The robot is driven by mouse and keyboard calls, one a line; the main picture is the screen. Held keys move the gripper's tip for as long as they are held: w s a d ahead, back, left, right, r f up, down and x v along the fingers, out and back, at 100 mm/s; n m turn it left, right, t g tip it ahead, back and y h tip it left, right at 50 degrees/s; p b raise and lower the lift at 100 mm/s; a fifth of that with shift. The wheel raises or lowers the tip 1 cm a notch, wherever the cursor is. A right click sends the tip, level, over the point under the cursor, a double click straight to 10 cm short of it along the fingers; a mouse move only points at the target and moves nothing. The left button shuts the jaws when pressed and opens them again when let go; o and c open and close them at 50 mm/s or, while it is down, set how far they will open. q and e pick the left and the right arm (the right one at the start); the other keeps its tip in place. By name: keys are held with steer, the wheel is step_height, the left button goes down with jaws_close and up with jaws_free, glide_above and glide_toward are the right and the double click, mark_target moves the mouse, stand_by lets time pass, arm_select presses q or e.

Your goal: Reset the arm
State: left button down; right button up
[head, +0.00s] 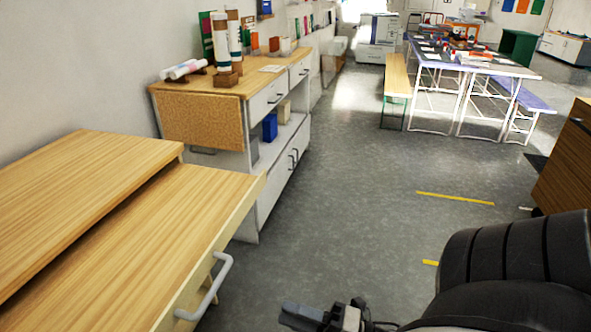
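My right arm (515,265), black and thick, comes in from the lower right of the head view. My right gripper (300,316) shows at the bottom edge, partly cut off, over the grey floor and to the right of the drawer handle. I see no object in it, and its finger gap cannot be made out. My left arm and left gripper are not in view.
Tables (470,62) and benches (397,78) stand far off. The middle floor is clear.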

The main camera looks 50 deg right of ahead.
steer(key=shift+a, duration=0.1)
stand_by(0.4)
steer(key=a+f+m+g+h, duration=0.2)
steer(key=a+m+g, duration=0.1)
steer(key=a+m, duration=0.4)
steer(key=w+a+f+m+g+h, duration=0.1)
steer(key=a+f+m+g+h, duration=0.1)
steer(key=a+m, duration=0.6)
steer(key=m+g+h, duration=0.1)
steer(key=m+g, duration=0.1)
steer(key=m, duration=0.4)
steer(key=shift+w+g, duration=0.3)
